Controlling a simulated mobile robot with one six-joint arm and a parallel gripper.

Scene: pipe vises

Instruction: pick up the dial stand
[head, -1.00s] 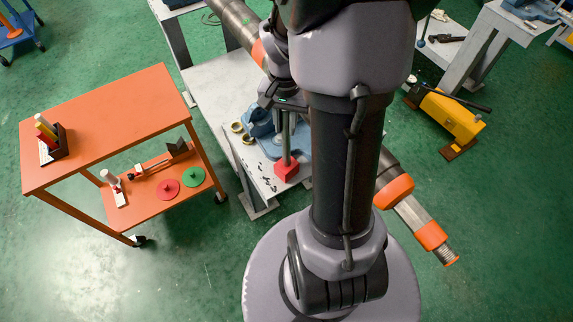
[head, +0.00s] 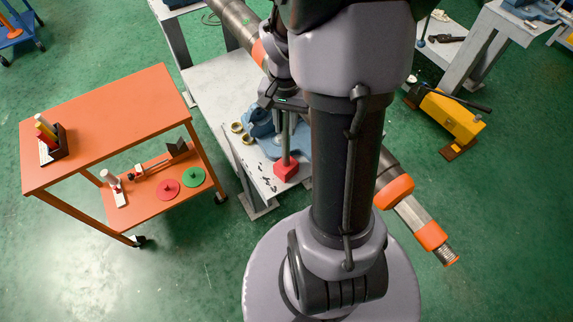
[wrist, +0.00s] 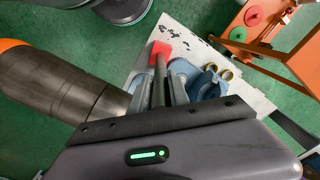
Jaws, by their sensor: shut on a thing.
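The dial stand has a red block base (head: 287,169) and a grey upright post. In the head view it is at the front of the grey workbench, close to the blue vise. In the wrist view its red base (wrist: 160,48) shows beyond the fingers, with the dark post running back between them. My gripper (wrist: 161,82) is shut on the post. In the head view my gripper (head: 286,106) is above the base and partly hidden by my arm. The upper end of the stand is hidden. I cannot tell whether the base touches the bench.
The blue vise (head: 259,124) and brass rings (head: 237,127) are beside the stand on the workbench (head: 215,88). A large pipe with orange bands (head: 428,236) passes behind my arm. An orange cart (head: 115,115) stands to the left. Green floor is clear between cart and bench.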

